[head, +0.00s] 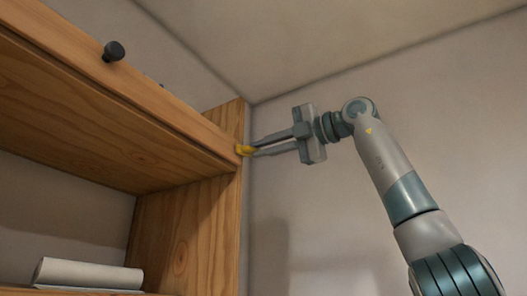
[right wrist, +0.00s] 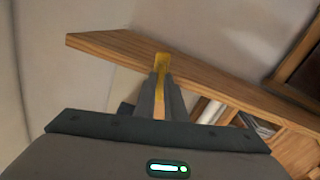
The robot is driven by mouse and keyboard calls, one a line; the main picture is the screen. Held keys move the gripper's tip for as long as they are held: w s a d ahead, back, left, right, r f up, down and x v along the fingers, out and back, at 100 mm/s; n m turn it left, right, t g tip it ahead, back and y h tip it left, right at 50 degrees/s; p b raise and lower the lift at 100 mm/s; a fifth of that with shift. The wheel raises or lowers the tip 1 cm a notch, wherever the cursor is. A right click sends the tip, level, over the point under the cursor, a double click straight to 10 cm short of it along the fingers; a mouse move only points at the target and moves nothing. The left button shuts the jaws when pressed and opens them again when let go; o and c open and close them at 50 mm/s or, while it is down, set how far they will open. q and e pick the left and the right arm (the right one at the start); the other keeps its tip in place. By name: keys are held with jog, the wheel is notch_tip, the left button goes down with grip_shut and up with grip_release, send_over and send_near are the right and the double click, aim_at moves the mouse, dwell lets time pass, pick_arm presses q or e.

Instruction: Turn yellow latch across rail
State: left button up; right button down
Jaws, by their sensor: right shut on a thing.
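The yellow latch (head: 243,150) is a small piece at the right end of the wooden rail (head: 180,112), by the upright side panel. My right gripper (head: 252,148) reaches it from the right with its fingers shut on it. In the right wrist view the latch (right wrist: 162,62) stands between the fingertips (right wrist: 160,78), against the edge of a wooden board (right wrist: 215,82). The fingers hide part of the latch, and I cannot tell its exact angle to the rail. My left gripper is not in view.
A dark round knob (head: 114,51) sticks up from the rail at the upper left. A white roll (head: 88,274) lies on a lower shelf. The wooden side panel (head: 212,210) stands below the latch.

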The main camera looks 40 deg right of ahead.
jog(key=shift+m+b, duration=0.35)
jog(key=shift+m, duration=0.95)
jog(key=shift+d, duration=0.1)
jog(key=c, duration=1.8)
grip_release()
jog(key=shift+s+f, duration=0.1)
